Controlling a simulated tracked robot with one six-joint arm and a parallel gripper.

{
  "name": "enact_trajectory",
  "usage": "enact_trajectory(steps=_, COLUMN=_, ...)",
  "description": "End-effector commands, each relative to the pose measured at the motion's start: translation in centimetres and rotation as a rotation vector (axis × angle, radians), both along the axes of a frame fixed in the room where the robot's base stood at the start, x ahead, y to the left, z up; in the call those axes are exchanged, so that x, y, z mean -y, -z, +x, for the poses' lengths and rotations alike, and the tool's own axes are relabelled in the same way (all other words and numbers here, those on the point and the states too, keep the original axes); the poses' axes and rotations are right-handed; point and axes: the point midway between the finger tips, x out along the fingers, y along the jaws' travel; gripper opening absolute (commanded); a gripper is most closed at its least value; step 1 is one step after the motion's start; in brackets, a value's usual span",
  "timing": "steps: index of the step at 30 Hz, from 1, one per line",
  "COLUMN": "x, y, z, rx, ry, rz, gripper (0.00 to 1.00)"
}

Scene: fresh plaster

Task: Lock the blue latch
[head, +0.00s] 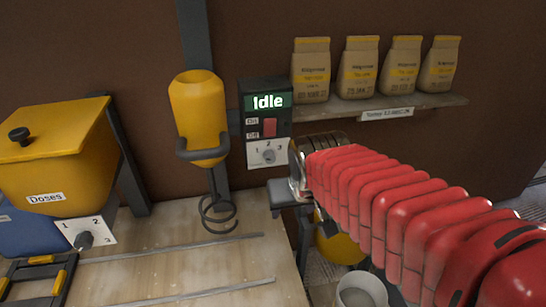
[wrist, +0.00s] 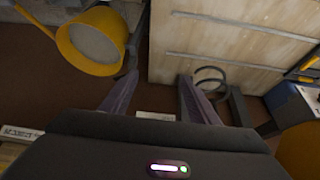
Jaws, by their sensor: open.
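I cannot make out a blue latch in either view. The blue that shows is a blue bin (head: 26,235) at the left edge of the head view, below the yellow Doses box, and a blue part (wrist: 283,98) at the right of the wrist view. My gripper (wrist: 158,82) is open, with nothing between its two dark purple-grey fingers. They point toward the edge of the wooden table. In the head view my red arm hides most of the gripper, right of the table.
The yellow Doses box (head: 55,145) has a dial plate (head: 86,232) below it. A yellow cylinder (head: 198,115) hangs above a coiled wire stand (head: 219,212). A control box (head: 266,110) reads Idle. Bags (head: 311,70) line a shelf. A yellow round vessel (wrist: 95,40) is close left of my fingers.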

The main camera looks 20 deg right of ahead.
Motion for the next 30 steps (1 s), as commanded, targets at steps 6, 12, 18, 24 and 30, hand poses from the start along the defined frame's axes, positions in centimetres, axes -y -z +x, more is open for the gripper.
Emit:
enact_trajectory(steps=6, x=-1.4, y=-1.4, z=-3.9, rx=0.015, ry=-0.043, rz=0.001, gripper=0.55)
enact_trajectory(steps=12, x=-2.6, y=-2.1, z=-7.3, rx=0.025, ry=-0.083, rz=0.004, gripper=0.55)
enact_trajectory(steps=18, x=-3.2, y=-2.2, z=-9.4, rx=0.028, ry=-0.108, rz=0.006, gripper=0.55)
enact_trajectory(steps=24, x=-3.3, y=-2.2, z=-9.9, rx=0.028, ry=-0.113, rz=0.006, gripper=0.55)
enact_trajectory(steps=30, x=-3.3, y=-2.2, z=-9.8, rx=0.028, ry=-0.112, rz=0.007, gripper=0.52)
